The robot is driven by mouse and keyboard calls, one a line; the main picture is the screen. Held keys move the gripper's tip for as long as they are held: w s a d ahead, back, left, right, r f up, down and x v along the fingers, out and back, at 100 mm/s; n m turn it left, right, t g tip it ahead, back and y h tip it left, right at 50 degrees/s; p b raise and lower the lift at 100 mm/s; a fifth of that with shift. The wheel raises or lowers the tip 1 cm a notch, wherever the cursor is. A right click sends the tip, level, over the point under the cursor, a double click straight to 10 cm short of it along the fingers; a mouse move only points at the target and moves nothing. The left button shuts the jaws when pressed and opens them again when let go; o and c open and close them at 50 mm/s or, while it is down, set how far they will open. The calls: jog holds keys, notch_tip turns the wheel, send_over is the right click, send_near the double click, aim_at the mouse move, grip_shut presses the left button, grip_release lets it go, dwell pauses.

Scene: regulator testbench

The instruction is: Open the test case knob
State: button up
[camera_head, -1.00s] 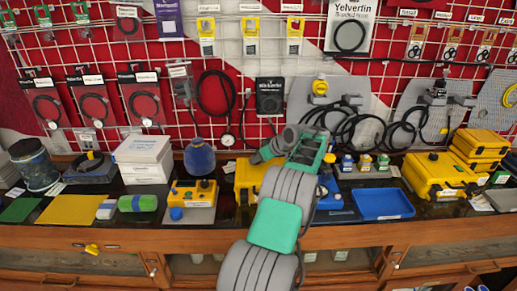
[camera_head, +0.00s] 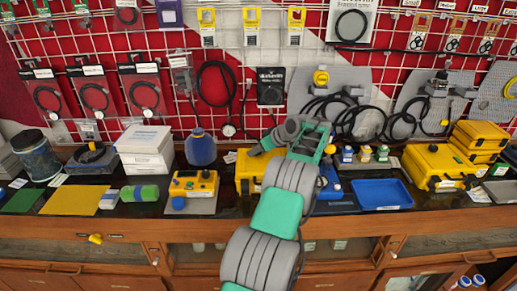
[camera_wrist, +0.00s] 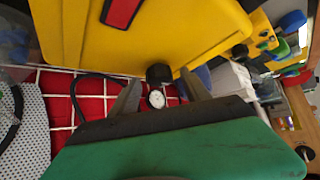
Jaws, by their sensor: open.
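The yellow test case (camera_wrist: 140,35) fills the top of the wrist view, with a red-and-black patch on its face. A round black knob (camera_wrist: 158,73) sticks out from its edge. My gripper (camera_wrist: 160,96) is open, with one finger on each side of the knob. I cannot tell whether the fingers touch it. In the head view the yellow case (camera_head: 247,170) stands on the bench, partly hidden by my arm. My gripper (camera_head: 255,152) is over it, pointing left, and the knob cannot be made out there.
Left of the case are a yellow control box (camera_head: 194,184), a blue jar (camera_head: 200,148) and white boxes (camera_head: 145,150). To the right are a blue tray (camera_head: 380,194) and a larger yellow case (camera_head: 437,167). A wire grid with hanging cables stands behind.

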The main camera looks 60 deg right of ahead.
jog(key=b+v, duration=0.1)
jog(key=v, duration=0.5)
jog(key=shift+s+a+r, duration=0.1)
jog(key=shift+s+r, duration=0.15)
jog(key=shift+s+a+r, duration=0.1)
jog(key=shift+s+r, duration=0.25)
jog(key=shift+r, duration=0.05)
jog(key=shift+w, duration=0.1)
